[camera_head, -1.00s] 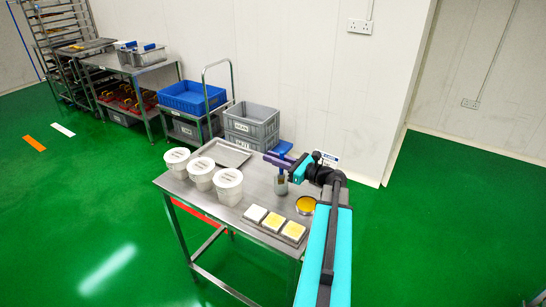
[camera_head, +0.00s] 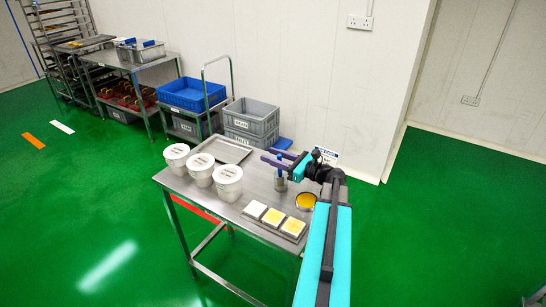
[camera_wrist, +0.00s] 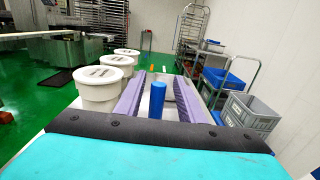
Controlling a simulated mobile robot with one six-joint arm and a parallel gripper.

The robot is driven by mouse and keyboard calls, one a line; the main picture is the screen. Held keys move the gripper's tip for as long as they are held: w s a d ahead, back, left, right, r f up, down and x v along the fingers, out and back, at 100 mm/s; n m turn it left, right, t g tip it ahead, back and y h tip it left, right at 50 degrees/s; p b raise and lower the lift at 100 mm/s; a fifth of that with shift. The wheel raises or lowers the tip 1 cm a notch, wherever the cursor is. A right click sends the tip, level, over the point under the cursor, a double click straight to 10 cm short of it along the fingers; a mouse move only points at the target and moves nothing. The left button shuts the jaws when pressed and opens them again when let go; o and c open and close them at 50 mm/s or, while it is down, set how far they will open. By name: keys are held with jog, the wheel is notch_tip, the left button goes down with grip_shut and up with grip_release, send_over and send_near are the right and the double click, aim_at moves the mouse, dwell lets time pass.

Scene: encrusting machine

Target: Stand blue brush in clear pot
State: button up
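The blue brush (camera_head: 280,170) stands roughly upright in the small clear pot (camera_head: 281,185) on the steel table. Its blue handle (camera_wrist: 157,101) points up in the wrist view, between my two purple fingers with a gap on each side. My gripper (camera_head: 266,156) is open around the top of the handle, fingers level and pointing left in the head view. It also shows open in the wrist view (camera_wrist: 160,77). The pot is hidden in the wrist view, and the brush's lower end is too small to make out.
Several white lidded tubs (camera_head: 200,169) stand along the table's left side, with a shallow metal tray (camera_head: 222,150) behind. A rack of white and yellow squares (camera_head: 274,219) and a round tin of yellow stuff (camera_head: 306,201) are in front. Grey crates (camera_head: 251,117) stand beyond the table.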

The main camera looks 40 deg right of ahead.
jog(key=shift+s, duration=0.1)
jog(key=b+v, duration=0.3)
jog(key=v, duration=1)
jog(key=shift+s, duration=0.3)
dwell(1.1)
